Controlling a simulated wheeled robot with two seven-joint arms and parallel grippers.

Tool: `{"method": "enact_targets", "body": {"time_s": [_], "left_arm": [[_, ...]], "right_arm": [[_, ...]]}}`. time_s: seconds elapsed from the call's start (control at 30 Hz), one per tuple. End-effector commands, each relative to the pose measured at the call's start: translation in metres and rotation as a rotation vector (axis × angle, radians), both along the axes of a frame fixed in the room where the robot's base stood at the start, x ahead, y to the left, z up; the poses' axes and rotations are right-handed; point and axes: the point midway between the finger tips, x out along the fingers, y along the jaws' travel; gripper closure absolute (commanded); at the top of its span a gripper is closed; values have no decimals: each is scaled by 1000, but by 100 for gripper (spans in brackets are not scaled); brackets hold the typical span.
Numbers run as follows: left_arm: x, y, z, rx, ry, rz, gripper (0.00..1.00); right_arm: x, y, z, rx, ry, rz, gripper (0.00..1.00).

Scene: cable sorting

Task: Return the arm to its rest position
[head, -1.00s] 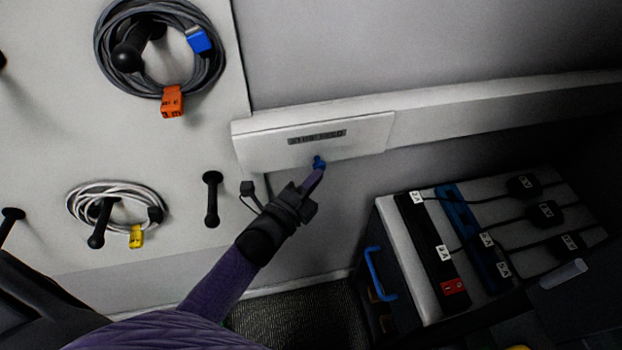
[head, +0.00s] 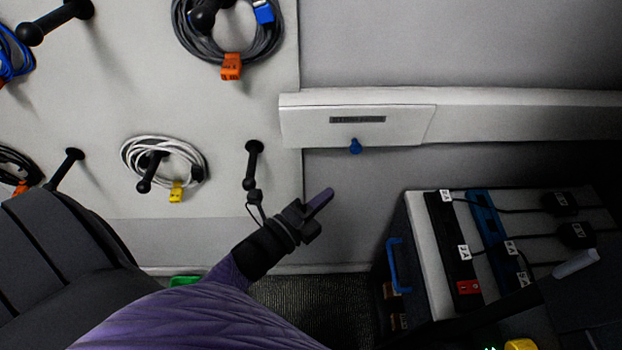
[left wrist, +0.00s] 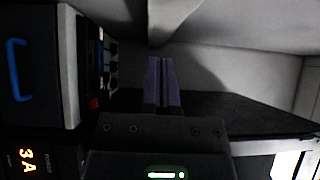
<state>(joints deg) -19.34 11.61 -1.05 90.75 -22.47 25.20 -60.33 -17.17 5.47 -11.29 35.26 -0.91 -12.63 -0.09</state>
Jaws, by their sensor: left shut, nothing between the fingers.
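My left gripper (head: 322,202) is in the middle of the head view, its purple fingers shut and empty. It points up and right, below the white wall box (head: 300,120) with a small blue knob (head: 355,146), and is apart from both. In the left wrist view the fingers (left wrist: 162,85) lie closed together with nothing between them. My right gripper is not in view.
A pegboard (head: 230,190) at left carries a grey coiled cable (head: 182,40) and a white coiled cable (head: 125,152) on black pegs. At right stands a cart (head: 420,270) with power strips and a blue handle (head: 392,262).

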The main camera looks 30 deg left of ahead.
Motion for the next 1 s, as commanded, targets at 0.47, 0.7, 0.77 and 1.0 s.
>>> {"method": "enact_targets", "body": {"time_s": [0.47, 0.7, 0.77, 1.0], "left_arm": [[-36, 13, -61, -134, 185, 61, 100], [-144, 16, -287, -669, 951, 518, 100], [-186, 15, -327, -767, 1109, 678, 100], [-302, 12, -390, -927, 1423, 1170, 100]], "right_arm": [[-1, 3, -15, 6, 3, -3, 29], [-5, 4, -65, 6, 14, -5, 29], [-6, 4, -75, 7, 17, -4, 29], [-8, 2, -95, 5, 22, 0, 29]]}}
